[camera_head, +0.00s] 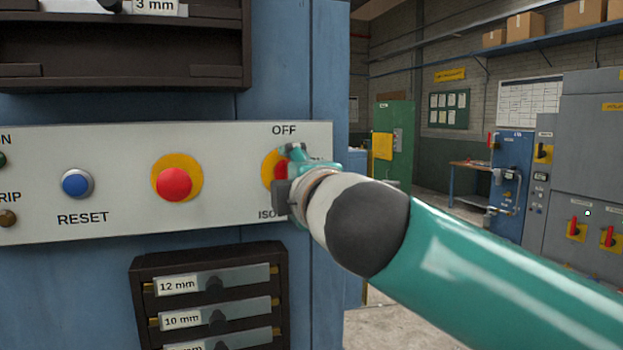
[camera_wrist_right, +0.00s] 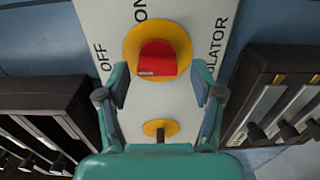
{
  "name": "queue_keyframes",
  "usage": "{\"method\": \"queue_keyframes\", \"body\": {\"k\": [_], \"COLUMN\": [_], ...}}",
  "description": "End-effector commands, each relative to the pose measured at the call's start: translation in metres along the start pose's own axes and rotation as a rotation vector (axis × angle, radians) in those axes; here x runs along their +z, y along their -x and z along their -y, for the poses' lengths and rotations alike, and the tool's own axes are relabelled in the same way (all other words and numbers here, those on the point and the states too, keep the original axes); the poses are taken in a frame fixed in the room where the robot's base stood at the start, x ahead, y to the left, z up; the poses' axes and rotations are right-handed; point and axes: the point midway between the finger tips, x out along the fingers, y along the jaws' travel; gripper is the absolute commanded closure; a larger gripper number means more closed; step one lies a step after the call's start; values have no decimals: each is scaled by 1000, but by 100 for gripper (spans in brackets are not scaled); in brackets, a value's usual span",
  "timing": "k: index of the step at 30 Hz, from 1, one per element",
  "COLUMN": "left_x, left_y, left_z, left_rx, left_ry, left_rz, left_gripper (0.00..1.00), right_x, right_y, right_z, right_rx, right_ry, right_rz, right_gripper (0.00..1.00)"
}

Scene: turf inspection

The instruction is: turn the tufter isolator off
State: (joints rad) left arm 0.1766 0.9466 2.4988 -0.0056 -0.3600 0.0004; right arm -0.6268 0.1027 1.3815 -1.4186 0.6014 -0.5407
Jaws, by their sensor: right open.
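The tufter isolator (camera_head: 268,169) is a red handle on a yellow disc, at the right end of the pale control panel, with OFF printed above it. My right gripper (camera_head: 290,177) is in front of it and partly hides it in the head view. In the right wrist view the isolator's red handle (camera_wrist_right: 157,60) shows whole on its disc, beside the labels OFF, ON and ISOLATOR. My open right gripper (camera_wrist_right: 161,84) has a finger at each side, just short of the handle; I see no contact. The handle's exact setting is hard to tell. My left gripper is not in view.
Left on the panel (camera_head: 120,222) are a red button (camera_head: 174,184) on yellow and a blue RESET button (camera_head: 76,183). Dark racks sit above and below, the lower rack (camera_head: 140,285) holding labelled gauges. A grey cabinet (camera_head: 590,150) with red handles stands far right.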

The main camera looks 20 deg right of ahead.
Motion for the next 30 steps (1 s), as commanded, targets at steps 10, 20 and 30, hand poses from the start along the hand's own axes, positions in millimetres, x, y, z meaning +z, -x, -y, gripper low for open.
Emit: {"method": "queue_keyframes", "body": {"k": [10,20,30], "left_x": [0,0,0], "left_y": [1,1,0], "left_z": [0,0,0], "left_rx": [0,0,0], "left_ry": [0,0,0], "left_rz": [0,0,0], "left_gripper": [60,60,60], "right_x": [0,0,0], "right_y": [28,92,119], "right_z": [-2,0,1], "right_rx": [4,3,0], "right_ry": [-1,-2,-1], "right_rz": [-1,-4,-1], "right_gripper": [33,33,33]}}
